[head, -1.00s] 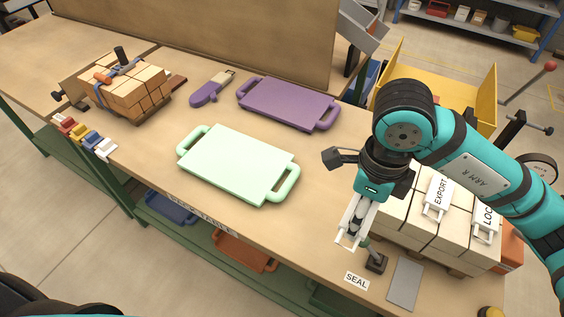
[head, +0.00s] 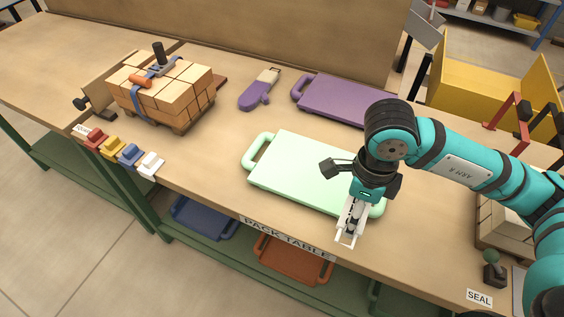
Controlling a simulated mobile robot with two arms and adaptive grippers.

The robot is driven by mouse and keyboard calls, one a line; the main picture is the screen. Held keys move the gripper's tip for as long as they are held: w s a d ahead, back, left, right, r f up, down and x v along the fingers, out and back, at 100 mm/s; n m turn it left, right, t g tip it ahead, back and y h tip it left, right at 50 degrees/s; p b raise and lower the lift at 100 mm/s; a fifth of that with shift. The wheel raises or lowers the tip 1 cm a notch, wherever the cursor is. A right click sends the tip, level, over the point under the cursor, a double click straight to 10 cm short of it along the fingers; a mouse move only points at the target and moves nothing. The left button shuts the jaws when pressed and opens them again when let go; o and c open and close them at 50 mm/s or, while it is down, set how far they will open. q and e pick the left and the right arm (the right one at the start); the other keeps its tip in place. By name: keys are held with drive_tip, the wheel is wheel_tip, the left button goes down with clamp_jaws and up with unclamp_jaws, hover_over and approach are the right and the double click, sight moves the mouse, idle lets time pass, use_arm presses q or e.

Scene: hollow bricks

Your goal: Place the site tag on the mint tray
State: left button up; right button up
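The mint tray (head: 290,172) lies flat on the table in the middle of the head view. Its left handle is clear, and my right arm covers part of its right end. My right gripper (head: 350,218) points down at the tray's front right corner. It appears shut on a white tag (head: 345,238) with a looped end, which I take for the site tag. No lettering on it is readable. The tag's lower end shows past the tray's front edge; its height above the table is unclear. My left gripper is not in view.
A purple tray (head: 335,100) and a purple scraper-like tool (head: 258,92) lie behind. Strapped bricks (head: 165,90) and several coloured blocks (head: 128,155) are at left. Pale bricks (head: 505,228) and a stamp (head: 493,270) by the SEAL label (head: 479,297) are at right.

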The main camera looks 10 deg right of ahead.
drive_tip(key=w, duration=0.1)
drive_tip(key=w+p, duration=0.1)
drive_tip(key=w, duration=0.1)
drive_tip(key=shift+w+d, duration=0.1)
drive_tip(key=shift+d, duration=0.2)
drive_tip(key=w+p, duration=0.1)
drive_tip(key=w, duration=0.3)
drive_tip(key=w+f+p, duration=0.1)
drive_tip(key=w, duration=0.3)
drive_tip(key=w+a+p, duration=0.1)
drive_tip(key=w, duration=0.3)
drive_tip(key=shift+w+f, duration=0.2)
drive_tip(key=shift+f, duration=0.05)
drive_tip(key=shift+d+f+p, duration=0.1)
drive_tip(key=shift+f+p, duration=0.75)
drive_tip(key=shift+f, duration=0.7)
drive_tip(key=shift+w+f, duration=0.1)
drive_tip(key=shift+f, duration=0.3)
drive_tip(key=o, duration=1.3)
drive_tip(key=shift+c, duration=0.2)
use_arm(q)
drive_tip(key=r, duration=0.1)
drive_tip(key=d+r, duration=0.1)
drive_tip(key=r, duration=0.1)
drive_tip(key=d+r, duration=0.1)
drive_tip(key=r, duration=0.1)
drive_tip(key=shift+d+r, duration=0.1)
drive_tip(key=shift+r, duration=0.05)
